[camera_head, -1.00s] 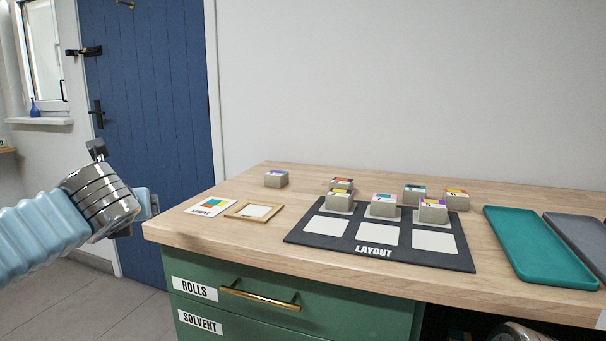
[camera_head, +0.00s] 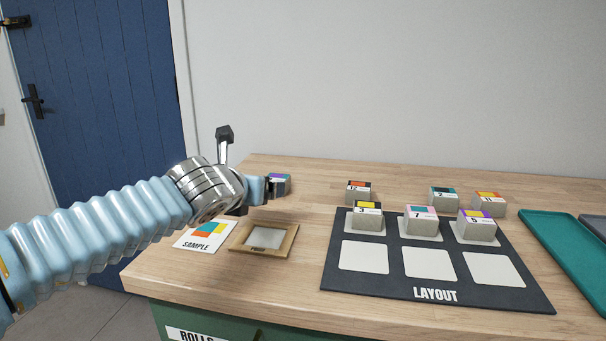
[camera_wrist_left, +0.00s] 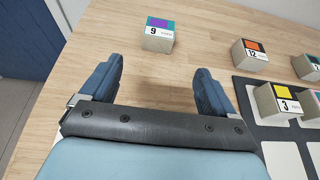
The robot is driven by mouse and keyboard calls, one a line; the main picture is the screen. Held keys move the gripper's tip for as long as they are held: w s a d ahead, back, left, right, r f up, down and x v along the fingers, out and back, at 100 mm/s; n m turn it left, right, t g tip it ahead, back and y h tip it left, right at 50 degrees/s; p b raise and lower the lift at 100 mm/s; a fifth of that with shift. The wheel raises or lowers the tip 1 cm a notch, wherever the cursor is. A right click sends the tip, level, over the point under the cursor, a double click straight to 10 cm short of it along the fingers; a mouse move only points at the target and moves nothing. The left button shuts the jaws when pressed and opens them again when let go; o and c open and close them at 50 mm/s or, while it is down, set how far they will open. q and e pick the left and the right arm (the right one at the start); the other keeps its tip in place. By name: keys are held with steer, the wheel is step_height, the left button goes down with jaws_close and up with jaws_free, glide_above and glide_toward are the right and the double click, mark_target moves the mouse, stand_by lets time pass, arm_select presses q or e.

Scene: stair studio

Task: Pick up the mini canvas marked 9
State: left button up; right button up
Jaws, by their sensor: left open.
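The mini canvas marked 9 (camera_wrist_left: 158,37) is a small pale block with a purple and teal top, standing on the wooden table. In the head view the canvas (camera_head: 281,184) is partly hidden behind my left gripper. My left gripper (camera_wrist_left: 160,90) is open and empty, its two blue fingers apart, with the canvas ahead of and beyond the fingertips. In the head view my left gripper (camera_head: 262,190) reaches in from the left above the table's left part. My right gripper is not seen.
A dark LAYOUT board (camera_head: 437,295) carries canvases including 3 (camera_head: 366,217), 7 (camera_head: 421,222) and 5 (camera_head: 477,227). Canvas 12 (camera_head: 359,192) and others stand behind it. A SAMPLE card (camera_head: 197,240) and wooden frame (camera_head: 236,246) lie near the left edge. A teal tray (camera_head: 568,245) is at right.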

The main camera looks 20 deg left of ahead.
arm_select(q)
steer(key=shift+w, duration=0.35)
glide_toward(275, 179)
steer(key=w+f, duration=0.1)
steer(key=w, duration=0.1)
steer(key=w+f, duration=0.1)
steer(key=shift+w+f+b, duration=0.35)
steer(key=shift+b, duration=0.05)
steer(key=x, duration=0.6)
steer(key=shift+w+a+r, duration=0.2)
steer(key=shift+a+r, duration=0.15)
steer(key=c, duration=1)
steer(key=shift+c, duration=0.2)
steer(key=shift+r+p, duration=0.15)
steer(key=shift+p, duration=0.2)
